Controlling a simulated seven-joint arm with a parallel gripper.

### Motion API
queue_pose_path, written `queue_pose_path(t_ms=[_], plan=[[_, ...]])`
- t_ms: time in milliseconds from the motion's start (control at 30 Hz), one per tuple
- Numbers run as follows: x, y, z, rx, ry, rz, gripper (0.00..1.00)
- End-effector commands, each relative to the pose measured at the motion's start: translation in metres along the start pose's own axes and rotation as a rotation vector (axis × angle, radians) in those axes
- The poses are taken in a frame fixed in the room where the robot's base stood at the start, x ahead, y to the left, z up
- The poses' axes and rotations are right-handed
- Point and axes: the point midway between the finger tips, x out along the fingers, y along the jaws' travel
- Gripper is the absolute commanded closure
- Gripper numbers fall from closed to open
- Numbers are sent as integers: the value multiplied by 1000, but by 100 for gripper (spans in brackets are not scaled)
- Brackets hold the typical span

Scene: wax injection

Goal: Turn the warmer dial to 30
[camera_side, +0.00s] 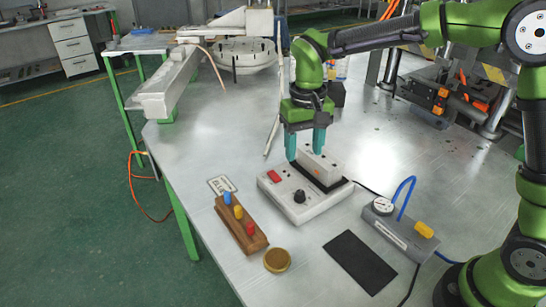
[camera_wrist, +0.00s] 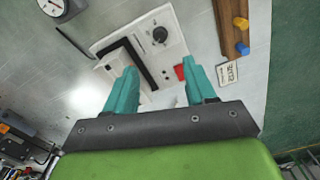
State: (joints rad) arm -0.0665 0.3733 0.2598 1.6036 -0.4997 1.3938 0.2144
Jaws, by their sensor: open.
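The warmer (camera_side: 313,205) is a white box on the table with a black round dial (camera_side: 299,196) on its front top and a red switch (camera_side: 274,176) to the left. The dial also shows in the wrist view (camera_wrist: 159,35), with a pale marked plate around it; its setting is too small to read. A white block (camera_side: 322,167) sits at the back of the warmer. My gripper (camera_side: 304,155) points down over the warmer's rear, behind the dial and by the block. Its teal fingers are apart with nothing held between them, and they show in the wrist view (camera_wrist: 159,66).
A wooden rack (camera_side: 256,243) with blue, yellow and red pieces stands left of the warmer, near a brass tin (camera_side: 277,260). A dark mat (camera_side: 359,261) lies in front. A gauge box (camera_side: 400,236) with a blue hose stands right.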

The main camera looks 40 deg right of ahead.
Motion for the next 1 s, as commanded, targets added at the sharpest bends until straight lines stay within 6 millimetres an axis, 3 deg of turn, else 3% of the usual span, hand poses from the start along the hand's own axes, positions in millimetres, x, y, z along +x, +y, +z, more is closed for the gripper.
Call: queue_pose_path(t_ms=[300,500,700,1000], plan=[[73,0,1,-1,-5,0,45],[108,0,1,0,-4,-1,45],[125,0,0,0,-1,-2,45],[127,0,0,0,1,-3,45]])
